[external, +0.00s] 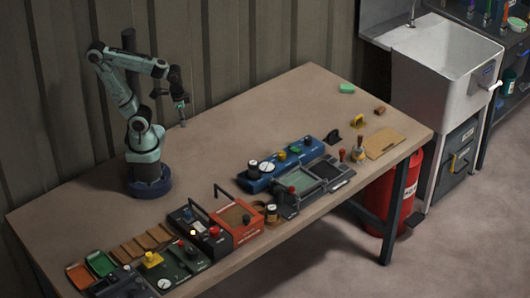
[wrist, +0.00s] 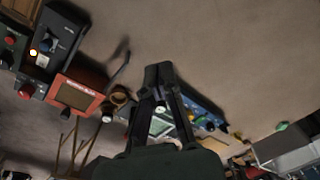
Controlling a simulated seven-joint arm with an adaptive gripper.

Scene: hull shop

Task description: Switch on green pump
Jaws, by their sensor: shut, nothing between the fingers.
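A dark green unit (external: 176,268) lies near the table's front edge at the lower left of the external view. It carries a yellow knob (external: 152,259), a white dial (external: 163,284) and a small red knob. I cannot read its label or tell its switch position. Part of a green panel also shows at the left edge of the wrist view (wrist: 8,55). My gripper (external: 183,122) is shut and empty, held above the bare back part of the table, well apart from the green unit. In the wrist view my fingertips (wrist: 158,70) are together.
A black box (external: 187,216) with a lit lamp, an orange-red box (external: 235,218) and a blue unit (external: 280,165) stand along the front. Upright handles rise from the black and orange boxes. Green and orange trays (external: 80,276) lie left. The table's back (external: 240,115) is clear.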

